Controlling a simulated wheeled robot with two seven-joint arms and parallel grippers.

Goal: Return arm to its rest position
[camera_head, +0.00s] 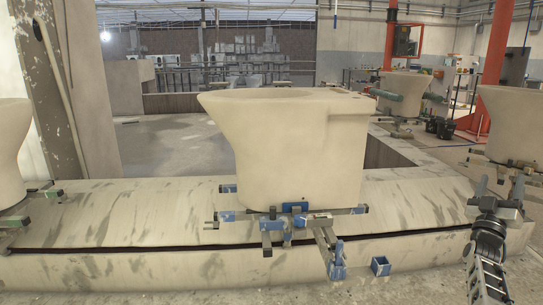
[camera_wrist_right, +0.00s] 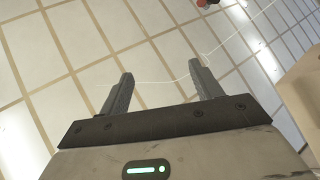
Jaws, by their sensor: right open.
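My right gripper (camera_head: 499,192) is at the right side of the head view, its arm coming up from the lower right corner. Its two fingers point up and stand apart. In the right wrist view the open fingers (camera_wrist_right: 161,82) have nothing between them, with the tiled ceiling behind. My left gripper is in neither view. A beige unglazed toilet bowl (camera_head: 290,145) stands upright on a metal carrier (camera_head: 290,215) with blue clamps in the middle of the head view. The right gripper is apart from it, to its right.
The stained carousel ledge (camera_head: 130,215) runs across the front. A second bowl (camera_head: 512,125) stands just behind the right gripper, another (camera_head: 12,150) at the left edge. A small blue box (camera_head: 380,266) sits at the ledge's front. An orange post (camera_head: 497,60) stands far right.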

